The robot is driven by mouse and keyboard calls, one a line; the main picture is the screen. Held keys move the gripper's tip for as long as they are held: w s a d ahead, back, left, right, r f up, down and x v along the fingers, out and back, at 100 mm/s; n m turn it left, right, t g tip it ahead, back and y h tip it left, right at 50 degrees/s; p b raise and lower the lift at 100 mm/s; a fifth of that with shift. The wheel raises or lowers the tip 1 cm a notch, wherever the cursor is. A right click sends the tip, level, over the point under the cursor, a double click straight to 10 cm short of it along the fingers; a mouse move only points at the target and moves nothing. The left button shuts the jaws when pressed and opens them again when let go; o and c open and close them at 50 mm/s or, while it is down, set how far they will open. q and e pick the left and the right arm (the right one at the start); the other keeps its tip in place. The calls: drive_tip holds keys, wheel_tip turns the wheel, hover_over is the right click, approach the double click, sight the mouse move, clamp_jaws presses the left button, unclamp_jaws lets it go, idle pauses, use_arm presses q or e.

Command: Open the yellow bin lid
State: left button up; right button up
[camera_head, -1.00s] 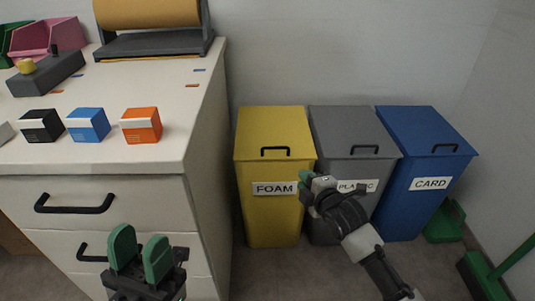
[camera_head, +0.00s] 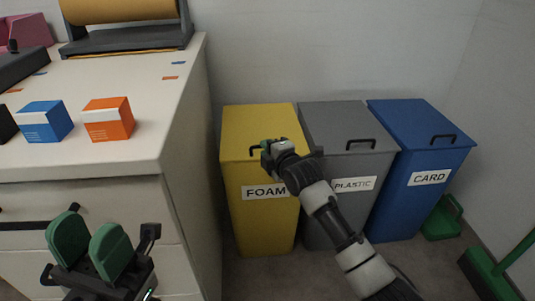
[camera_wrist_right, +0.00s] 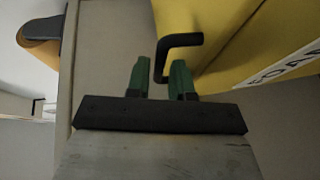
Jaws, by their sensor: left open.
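The yellow bin (camera_head: 262,215), labelled FOAM, stands beside the cabinet with its lid (camera_head: 258,118) down. Its black handle (camera_head: 254,152) is partly hidden behind my right gripper (camera_head: 268,145). In the right wrist view, the right gripper (camera_wrist_right: 160,80) has its green fingers apart. The near end of the black handle (camera_wrist_right: 183,41) shows between the fingertips; I cannot tell whether they touch it. My left gripper (camera_head: 90,245) is open and empty in front of the cabinet drawers, away from the bin.
The white cabinet (camera_head: 187,130) stands close to the yellow bin's left. A grey PLASTIC bin (camera_head: 345,120) and a blue CARD bin (camera_head: 415,125) stand to its right. Boxes, including an orange one (camera_head: 108,120), sit on the cabinet. A green broom (camera_head: 490,272) is at the right.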

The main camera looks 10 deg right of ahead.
drive_tip(key=shift+w+a, duration=0.1)
drive_tip(key=shift+w, duration=0.1)
clamp_jaws()
drive_tip(key=shift+r, duration=0.15)
